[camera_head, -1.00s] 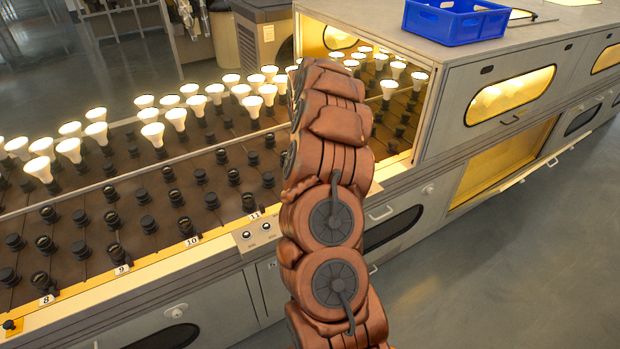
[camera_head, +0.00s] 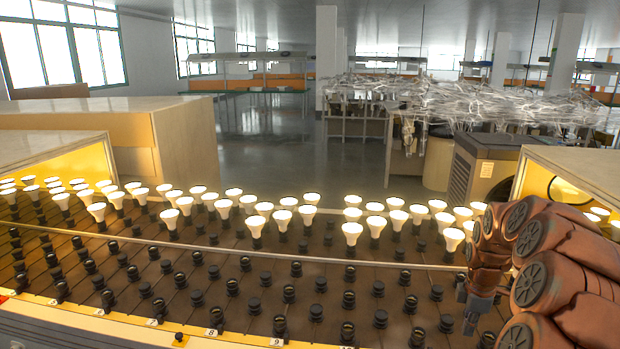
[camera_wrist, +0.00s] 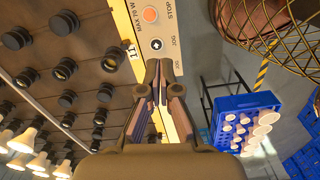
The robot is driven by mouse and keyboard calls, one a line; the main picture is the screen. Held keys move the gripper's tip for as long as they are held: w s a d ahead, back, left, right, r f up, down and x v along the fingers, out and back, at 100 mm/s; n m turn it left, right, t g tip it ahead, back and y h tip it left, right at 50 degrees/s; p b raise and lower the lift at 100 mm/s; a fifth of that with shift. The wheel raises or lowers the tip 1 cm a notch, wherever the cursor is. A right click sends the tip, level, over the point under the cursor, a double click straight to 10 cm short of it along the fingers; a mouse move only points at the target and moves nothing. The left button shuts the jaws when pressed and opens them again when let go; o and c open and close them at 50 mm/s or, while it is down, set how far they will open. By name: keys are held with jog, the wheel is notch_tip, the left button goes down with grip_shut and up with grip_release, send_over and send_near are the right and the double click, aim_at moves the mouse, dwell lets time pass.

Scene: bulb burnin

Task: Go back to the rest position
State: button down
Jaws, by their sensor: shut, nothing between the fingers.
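My gripper (camera_wrist: 160,82) is shut and empty in the wrist view, its fingertips together over the front edge of the burn-in rack. In the head view my folded brown arm fills the lower right, with my gripper (camera_head: 470,322) small and pointing down near the sockets; its fingers are hard to make out there. The rack deck (camera_head: 225,268) carries rows of black sockets. Lit bulbs (camera_head: 351,230) stand in the back rows, and the front rows in view are empty.
In the wrist view a control panel (camera_wrist: 170,45) with an orange button (camera_wrist: 150,14) lies under the fingertips. A blue crate (camera_wrist: 222,103) of bulbs and a wire basket (camera_wrist: 232,22) are at right.

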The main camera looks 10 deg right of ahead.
jog(key=s+a+r+m, duration=0.2)
jog(key=s+a+r, duration=0.3)
jog(key=a, duration=0.5)
jog(key=s+a+r+m, duration=0.35)
jog(key=s+a, duration=0.25)
jog(key=a, duration=0.4)
jog(key=s+a+m+g, duration=0.1)
jog(key=s+a+m, duration=0.2)
jog(key=s, duration=0.7)
jog(key=s+a+m, duration=0.4)
jog(key=s+a, duration=0.1)
jog(key=s, duration=0.6)
jog(key=shift+a+r+g, duration=0.3)
jog(key=shift+a+g, duration=0.05)
jog(key=shift+g, duration=0.05)
